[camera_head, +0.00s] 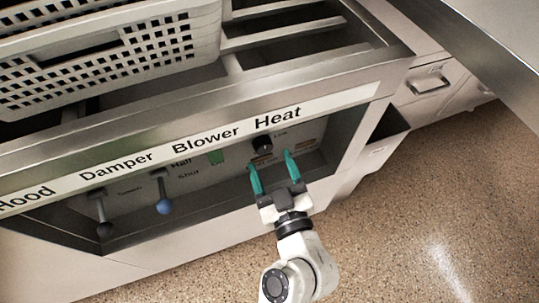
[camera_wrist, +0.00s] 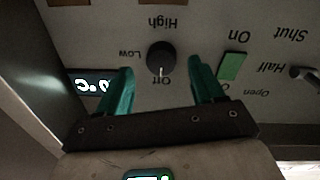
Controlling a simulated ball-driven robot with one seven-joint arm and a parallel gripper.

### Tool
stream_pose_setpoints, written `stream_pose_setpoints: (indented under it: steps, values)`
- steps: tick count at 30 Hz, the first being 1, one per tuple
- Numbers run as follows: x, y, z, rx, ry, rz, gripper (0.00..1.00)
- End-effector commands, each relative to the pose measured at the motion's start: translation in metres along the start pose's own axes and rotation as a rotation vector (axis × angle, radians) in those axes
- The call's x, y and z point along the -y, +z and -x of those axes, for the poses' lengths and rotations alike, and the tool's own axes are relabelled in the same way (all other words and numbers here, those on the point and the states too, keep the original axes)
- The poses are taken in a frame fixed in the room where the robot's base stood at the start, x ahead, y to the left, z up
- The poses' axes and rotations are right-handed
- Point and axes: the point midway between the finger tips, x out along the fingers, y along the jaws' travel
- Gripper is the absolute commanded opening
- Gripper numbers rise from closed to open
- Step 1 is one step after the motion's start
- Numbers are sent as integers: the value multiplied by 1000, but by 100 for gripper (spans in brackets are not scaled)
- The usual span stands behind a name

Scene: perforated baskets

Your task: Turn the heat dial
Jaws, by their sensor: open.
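The heat dial (camera_head: 262,144) is a small dark round knob on the recessed panel under the "Heat" label. In the wrist view the dial (camera_wrist: 160,57) shows a pale pointer mark facing the "Off" text, with "Low" and "High" printed around it. My gripper (camera_head: 270,161) is in front of the panel, its two teal fingers spread apart. In the wrist view my gripper (camera_wrist: 162,74) has one finger on each side of the dial, slightly below it in the picture. A gap shows between the dial and each finger; I cannot tell the depth exactly.
A green blower switch (camera_wrist: 232,67) sits beside the dial. A blue-ended damper lever (camera_head: 164,206) and a dark hood lever (camera_head: 104,228) stick out at the left. A white perforated basket (camera_head: 110,55) rests above the panel. Open floor (camera_head: 430,220) lies at the right.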

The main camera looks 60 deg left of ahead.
Motion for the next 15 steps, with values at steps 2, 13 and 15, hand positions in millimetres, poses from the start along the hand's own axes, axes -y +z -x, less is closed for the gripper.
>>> stream_pose_setpoints:
  steps: [2,13,15]
  values:
    - [0,0,-11,-1,-2,1,67]
    - [0,0,-25,0,1,0,67]
    - [0,0,-25,0,0,0,67]
